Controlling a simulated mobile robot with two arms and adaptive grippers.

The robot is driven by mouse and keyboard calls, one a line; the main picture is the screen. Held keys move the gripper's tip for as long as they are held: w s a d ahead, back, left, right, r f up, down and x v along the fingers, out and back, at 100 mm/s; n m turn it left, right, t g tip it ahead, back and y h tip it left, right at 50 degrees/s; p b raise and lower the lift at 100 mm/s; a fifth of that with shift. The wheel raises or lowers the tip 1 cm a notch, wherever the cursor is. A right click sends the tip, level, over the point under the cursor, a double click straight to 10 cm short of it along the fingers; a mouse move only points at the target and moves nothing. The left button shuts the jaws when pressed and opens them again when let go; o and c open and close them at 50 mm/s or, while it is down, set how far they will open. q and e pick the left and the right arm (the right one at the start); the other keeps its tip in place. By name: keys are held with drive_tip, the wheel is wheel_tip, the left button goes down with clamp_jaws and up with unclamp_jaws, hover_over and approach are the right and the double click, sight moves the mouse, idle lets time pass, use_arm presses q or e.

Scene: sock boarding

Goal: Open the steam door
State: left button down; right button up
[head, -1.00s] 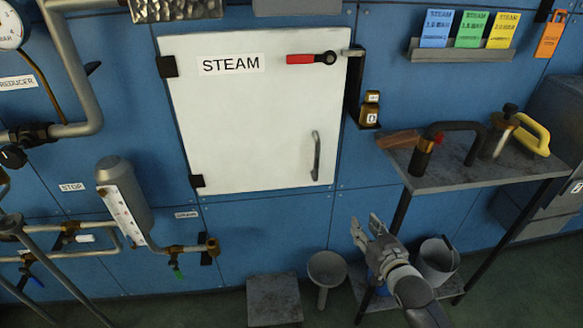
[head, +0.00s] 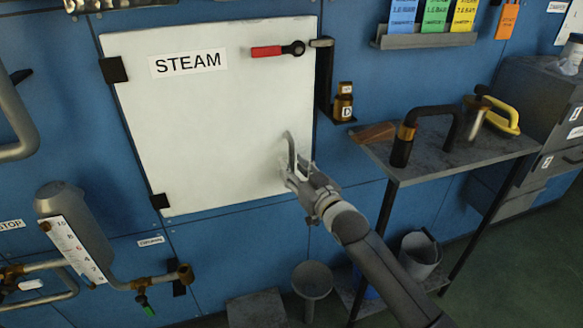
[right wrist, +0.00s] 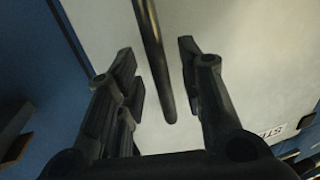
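The white steam door (head: 215,120) is shut flat on the blue wall, with hinges on its left side and a "STEAM" label near the top. The grey vertical door handle (head: 291,150) is at the lower right of the door. My right gripper (head: 292,178) is at the handle's lower end. In the right wrist view the handle (right wrist: 153,65) runs between the open fingers (right wrist: 160,85), with gaps on both sides. My left gripper is not in view.
A metal side table (head: 440,150) stands to the right, bearing a black-handled tool (head: 425,130) and a yellow-handled one (head: 500,112). A bucket (head: 420,255) is below. A gauge cylinder and pipes (head: 75,235) are at lower left.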

drive_tip(key=shift+x, duration=0.85)
clamp_jaws()
